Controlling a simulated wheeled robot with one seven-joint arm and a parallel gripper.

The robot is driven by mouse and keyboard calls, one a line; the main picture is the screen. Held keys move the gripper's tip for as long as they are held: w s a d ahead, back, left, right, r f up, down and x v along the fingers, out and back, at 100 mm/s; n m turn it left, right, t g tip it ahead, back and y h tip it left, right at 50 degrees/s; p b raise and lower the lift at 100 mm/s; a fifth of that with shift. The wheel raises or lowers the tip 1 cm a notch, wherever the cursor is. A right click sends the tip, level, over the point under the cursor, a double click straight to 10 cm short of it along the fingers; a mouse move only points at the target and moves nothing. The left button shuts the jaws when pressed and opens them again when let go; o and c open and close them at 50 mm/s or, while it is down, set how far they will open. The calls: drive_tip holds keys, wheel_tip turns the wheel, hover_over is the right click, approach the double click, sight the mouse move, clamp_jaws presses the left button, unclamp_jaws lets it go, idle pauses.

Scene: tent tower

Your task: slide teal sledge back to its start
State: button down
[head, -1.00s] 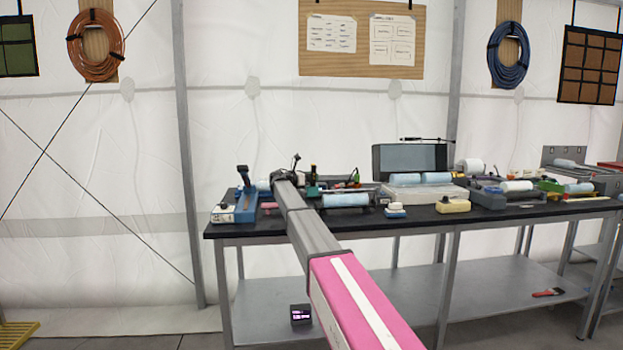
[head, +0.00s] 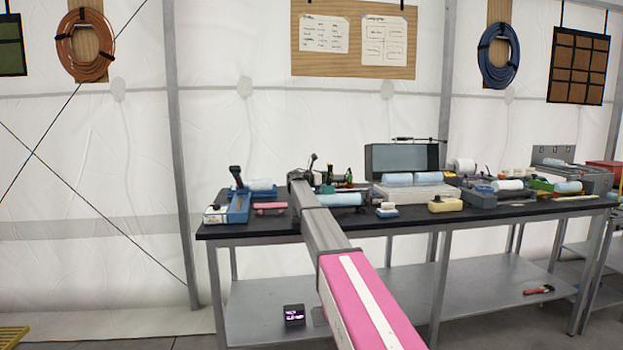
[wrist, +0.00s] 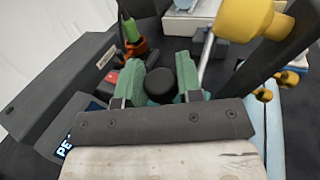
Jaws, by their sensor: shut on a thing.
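My gripper (wrist: 158,78) shows in the wrist view with its two green finger pads on either side of a round black knob (wrist: 160,88), shut on it. What lies under the knob is hidden by the fingers and the dark palm bar. In the head view my arm reaches over the left half of the black bench, and its fingertips cannot be made out clearly. A small teal part (head: 326,188) shows just right of the arm's end, low over the bench; I cannot tell whether it is the teal sledge or part of my gripper.
The black bench top (head: 290,229) is crowded. A blue fixture (head: 239,207) and a pink piece (head: 270,207) stand left of my arm. A light-blue roll (head: 341,199) lies to the right. In the wrist view, a yellow knob (wrist: 243,18) and an orange-collared green handle (wrist: 132,32) are close.

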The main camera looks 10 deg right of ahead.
drive_tip(key=d, duration=1.6)
drive_tip(key=shift+d, duration=0.4)
drive_tip(key=c, duration=1.1)
unclamp_jaws()
drive_tip(key=v, duration=1)
drive_tip(key=shift+s+a, duration=0.15)
drive_tip(key=shift+a, duration=0.2)
drive_tip(key=shift+s, duration=0.1)
